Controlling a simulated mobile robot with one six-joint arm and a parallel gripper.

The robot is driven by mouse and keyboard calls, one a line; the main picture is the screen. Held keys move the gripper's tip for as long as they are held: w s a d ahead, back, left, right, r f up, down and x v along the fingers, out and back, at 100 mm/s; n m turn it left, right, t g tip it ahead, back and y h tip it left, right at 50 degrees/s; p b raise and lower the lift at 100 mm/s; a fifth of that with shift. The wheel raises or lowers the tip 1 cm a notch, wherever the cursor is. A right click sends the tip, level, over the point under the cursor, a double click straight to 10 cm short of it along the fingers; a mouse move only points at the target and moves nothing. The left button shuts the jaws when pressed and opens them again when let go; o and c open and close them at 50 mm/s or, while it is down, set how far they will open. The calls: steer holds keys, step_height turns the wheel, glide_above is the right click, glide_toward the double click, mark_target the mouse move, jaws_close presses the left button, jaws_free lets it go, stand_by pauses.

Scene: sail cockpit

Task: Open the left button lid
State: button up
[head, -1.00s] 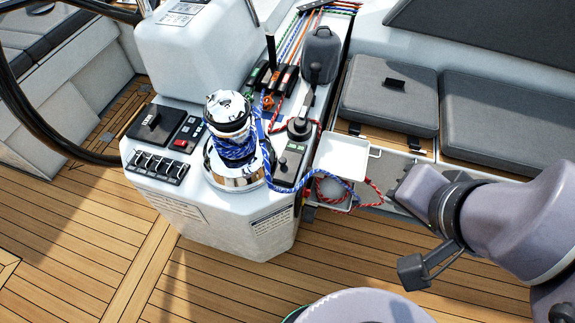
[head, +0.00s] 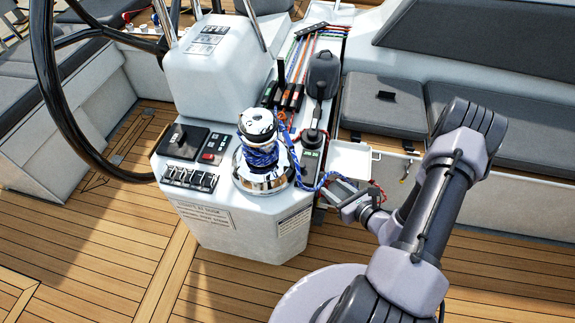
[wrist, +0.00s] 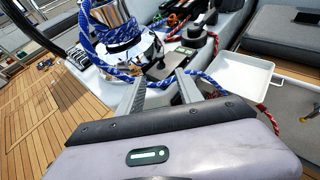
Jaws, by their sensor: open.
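A small dark button panel (head: 311,161) sits on the white console, right of the chrome winch (head: 262,180). It also shows in the wrist view (wrist: 163,64), just beyond my fingertips. The panel is small in both views, and I cannot make out which lid on it is the left one or whether it is shut. My gripper (head: 338,188) is beside the console's right side, low and near the panel. Blue rope (wrist: 200,76) passes close by the fingers.
A white open tray (wrist: 243,75) is right of the fingers, with red rope (wrist: 268,120) hanging near it. A black lever (head: 313,135) stands behind the panel. Grey cushions (head: 385,105) lie to the right. The wooden deck (head: 110,230) is clear at the left.

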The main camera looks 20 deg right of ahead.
mark_target(303, 166)
steer(key=b+x, duration=0.3)
steer(key=x, duration=1.3)
steer(key=shift+w, duration=0.2)
steer(key=shift+a, duration=0.1)
jaws_close()
stand_by(0.4)
